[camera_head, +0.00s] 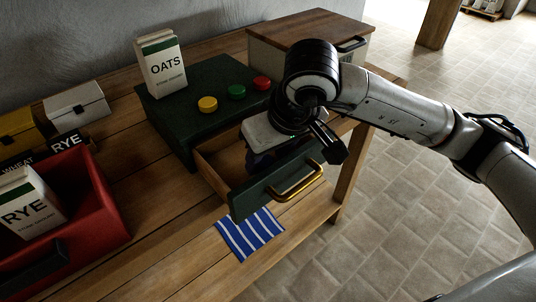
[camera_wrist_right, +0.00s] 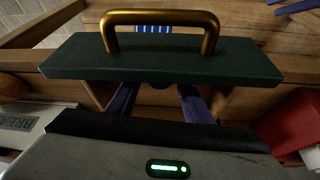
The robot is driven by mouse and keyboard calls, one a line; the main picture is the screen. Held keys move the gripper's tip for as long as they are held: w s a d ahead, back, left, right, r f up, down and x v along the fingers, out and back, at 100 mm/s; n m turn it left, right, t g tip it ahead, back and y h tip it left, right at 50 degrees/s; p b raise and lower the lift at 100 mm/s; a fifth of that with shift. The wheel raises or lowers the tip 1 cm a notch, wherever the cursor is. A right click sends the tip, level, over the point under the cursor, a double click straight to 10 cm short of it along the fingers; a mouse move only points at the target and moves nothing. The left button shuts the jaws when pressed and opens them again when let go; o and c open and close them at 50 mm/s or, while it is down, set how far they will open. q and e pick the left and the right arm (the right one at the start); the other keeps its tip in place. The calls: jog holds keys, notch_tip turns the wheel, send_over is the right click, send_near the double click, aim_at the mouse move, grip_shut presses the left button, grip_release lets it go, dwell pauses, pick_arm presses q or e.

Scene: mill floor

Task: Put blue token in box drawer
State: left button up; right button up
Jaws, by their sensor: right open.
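The dark green box (camera_head: 205,85) stands on the wooden bench with its drawer (camera_head: 222,178) pulled out. The drawer's front has a brass handle (camera_head: 296,182), also large in the right wrist view (camera_wrist_right: 160,18). My right gripper (camera_head: 264,160) points down into the open drawer, and its fingers (camera_wrist_right: 160,102) are apart. A small piece of blue, probably the blue token (camera_wrist_right: 160,85), shows between the fingers behind the drawer front; most of it is hidden. In the head view my gripper hides that spot. My left gripper is in neither view.
Yellow (camera_head: 208,104), green (camera_head: 237,92) and red (camera_head: 262,83) tokens and an oats carton (camera_head: 161,66) sit on the box. A blue striped cloth (camera_head: 249,234) lies below the drawer. A red bin (camera_head: 95,200) stands left, a wooden-lidded bread box (camera_head: 300,27) behind.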

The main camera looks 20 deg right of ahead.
jog(key=shift+s+r, duration=0.1)
jog(key=shift+r, duration=0.5)
jog(key=v, duration=1.1)
jog(key=shift+s+p, duration=0.1)
jog(key=shift+p, duration=0.25)
